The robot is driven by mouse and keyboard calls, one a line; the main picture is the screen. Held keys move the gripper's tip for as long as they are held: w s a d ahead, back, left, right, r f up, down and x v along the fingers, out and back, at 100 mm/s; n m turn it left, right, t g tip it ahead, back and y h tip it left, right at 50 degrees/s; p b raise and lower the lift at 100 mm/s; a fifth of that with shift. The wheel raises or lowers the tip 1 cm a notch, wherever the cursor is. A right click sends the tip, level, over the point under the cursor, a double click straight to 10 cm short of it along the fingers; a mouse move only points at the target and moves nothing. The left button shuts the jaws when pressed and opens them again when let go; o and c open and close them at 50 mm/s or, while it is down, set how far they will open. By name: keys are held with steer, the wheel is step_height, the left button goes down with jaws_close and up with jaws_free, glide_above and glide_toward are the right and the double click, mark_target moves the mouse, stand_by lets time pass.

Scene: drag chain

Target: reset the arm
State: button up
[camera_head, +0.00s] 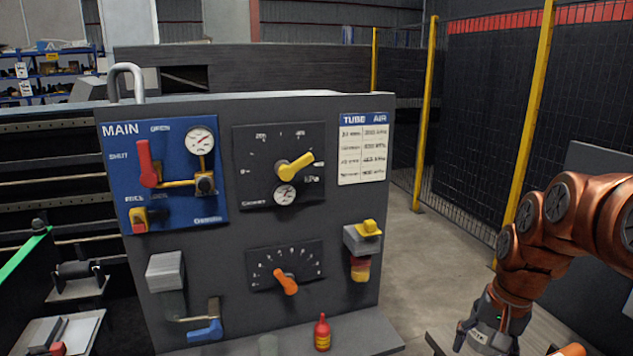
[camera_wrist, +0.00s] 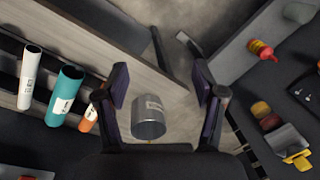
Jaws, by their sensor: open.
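My arm (camera_head: 560,235) is at the right of the head view, copper coloured, bent down toward the lower edge. My gripper (camera_wrist: 160,95) shows in the wrist view with its two dark fingers spread apart. It is open. A grey metal cylinder with a label (camera_wrist: 149,118) shows between and below the fingers in that view; it appears apart from them, though its distance is hard to judge. In the head view the fingertips are cut off at the lower edge.
The grey panel (camera_head: 225,250) carries a red lever (camera_head: 146,163), yellow knob (camera_head: 296,165) and orange knob (camera_head: 286,283). A red bottle (camera_head: 322,334) stands on its ledge. White (camera_wrist: 29,77), teal (camera_wrist: 65,95) and orange (camera_wrist: 89,119) tubes show left. A yellow-post fence (camera_head: 425,110) stands behind.

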steer(key=s+a+f+n, duration=0.1)
steer(key=s+a+n, duration=0.1)
steer(key=s+a, duration=0.2)
steer(key=s+a+f+n+g+h, duration=0.1)
steer(key=s+a+n, duration=0.1)
steer(key=s, duration=0.8)
steer(key=s+a+f+n+g, duration=0.1)
steer(key=s+a+f+n, duration=0.1)
steer(key=s+a, duration=0.3)
steer(key=shift+s+a+n, duration=0.3)
steer(key=shift+s+a, duration=0.05)
steer(key=shift+s, duration=1.2)
steer(key=shift+c, duration=0.2)
